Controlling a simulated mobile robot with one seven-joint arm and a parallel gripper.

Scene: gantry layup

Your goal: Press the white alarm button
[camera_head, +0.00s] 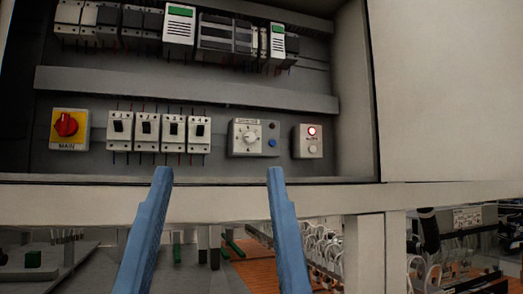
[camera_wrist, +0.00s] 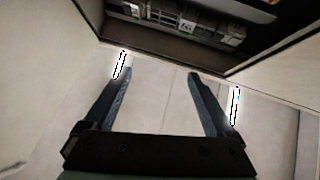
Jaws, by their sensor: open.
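The alarm box (camera_head: 307,141) is a small pale panel at the right end of the lower row in the open cabinet, in the head view. A lit red lamp (camera_head: 311,131) sits on its upper part. The white alarm button (camera_head: 312,149) is a small round knob below the lamp. My gripper (camera_head: 219,172) is open and empty, its two blue fingers pointing up in front of the cabinet's lower edge, left of and below the button. In the wrist view my gripper (camera_wrist: 158,64) is also open with nothing between the fingers. The button cannot be made out there.
Left of the alarm box are a dial box (camera_head: 254,138) with a blue button, several numbered breakers (camera_head: 158,132) and a red rotary main switch (camera_head: 68,125). The cabinet's bottom ledge (camera_head: 190,204) and right side wall (camera_head: 352,90) bound the opening.

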